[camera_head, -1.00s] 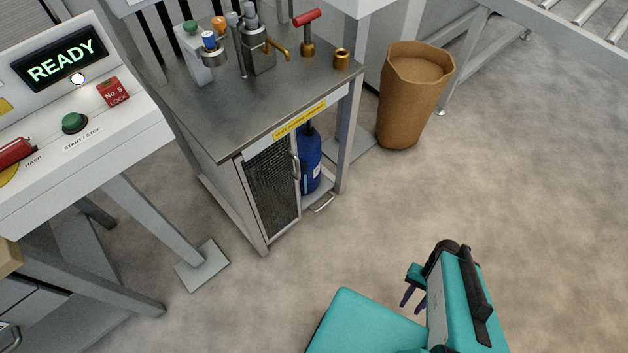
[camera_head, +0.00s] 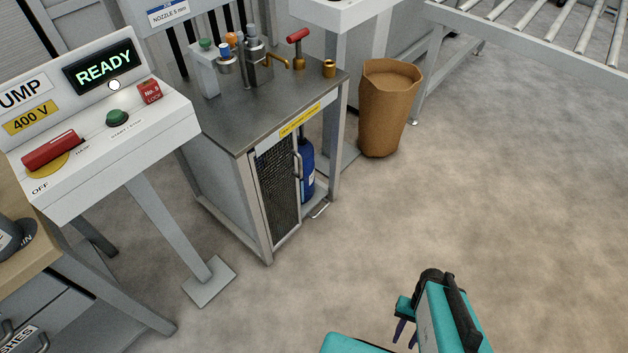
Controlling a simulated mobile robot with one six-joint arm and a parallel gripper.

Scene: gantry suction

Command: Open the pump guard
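The pump guard looks to be the dark mesh door (camera_head: 279,195) in a grey frame on the front of the metal cabinet. It has a bar handle (camera_head: 298,165) on its right edge. It covers the left part of the front. A blue cylinder (camera_head: 308,170) shows to its right, partly hidden by the door and frame. My gripper (camera_head: 405,333) is at the lower right, over bare floor and well apart from the door. Its purple fingers are apart with nothing seen between them.
Valves and fittings stand on the cabinet top (camera_head: 220,125). A brown bin (camera_head: 388,110) is behind right. The floor at right is clear.

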